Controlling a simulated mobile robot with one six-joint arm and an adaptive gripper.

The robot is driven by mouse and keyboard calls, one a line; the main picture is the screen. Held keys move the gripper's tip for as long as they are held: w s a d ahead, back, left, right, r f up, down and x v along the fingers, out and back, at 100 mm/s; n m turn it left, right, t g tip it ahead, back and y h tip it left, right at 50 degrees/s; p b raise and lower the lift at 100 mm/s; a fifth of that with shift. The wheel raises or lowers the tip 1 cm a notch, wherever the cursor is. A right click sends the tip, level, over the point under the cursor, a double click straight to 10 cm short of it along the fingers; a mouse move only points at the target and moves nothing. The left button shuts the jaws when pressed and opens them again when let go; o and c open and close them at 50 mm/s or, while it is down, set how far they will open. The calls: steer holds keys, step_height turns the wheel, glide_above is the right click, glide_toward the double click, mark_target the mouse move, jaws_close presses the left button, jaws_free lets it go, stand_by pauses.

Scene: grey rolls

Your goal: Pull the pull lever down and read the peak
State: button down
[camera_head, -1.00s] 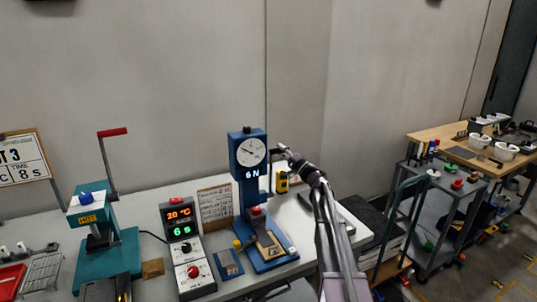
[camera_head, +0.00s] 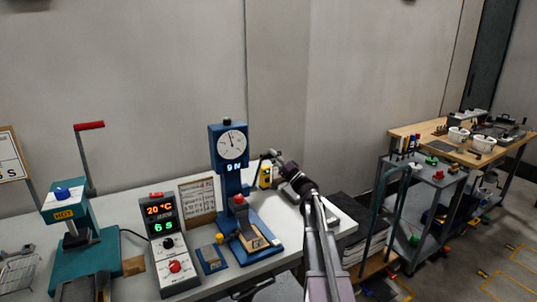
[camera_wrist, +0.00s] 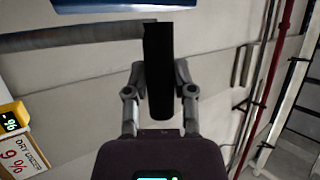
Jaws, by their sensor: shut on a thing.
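The blue tester (camera_head: 229,172) stands upright on the bench with a round white dial (camera_head: 232,143) on top. Its digital readout (camera_head: 233,167) shows what looks like 9 N. The pull lever sticks out from its right side. In the wrist view its black handle (camera_wrist: 158,85) lies between my fingers, and its grey bar (camera_wrist: 85,36) runs off to the left. My gripper (camera_wrist: 158,78) is shut on the handle; in the head view my gripper (camera_head: 273,160) is right of the column, small and partly hidden by my wrist.
A control box (camera_head: 166,245) with red and green digits and a teal press (camera_head: 75,250) stand left of the tester. A small yellow meter (camera_head: 265,175) stands behind the lever; a card (camera_head: 197,203) leans beside the column. A grey cart (camera_head: 430,190) is at right.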

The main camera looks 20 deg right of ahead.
steer(key=s+f+b, duration=0.7)
steer(key=s+f, duration=0.1)
steer(key=shift+s+d, duration=0.25)
steer(key=shift+s, duration=0.05)
steer(key=shift+c, duration=2.2)
jaws_free()
steer(key=shift+w+f, duration=0.15)
steer(key=shift+n+g+y, duration=0.3)
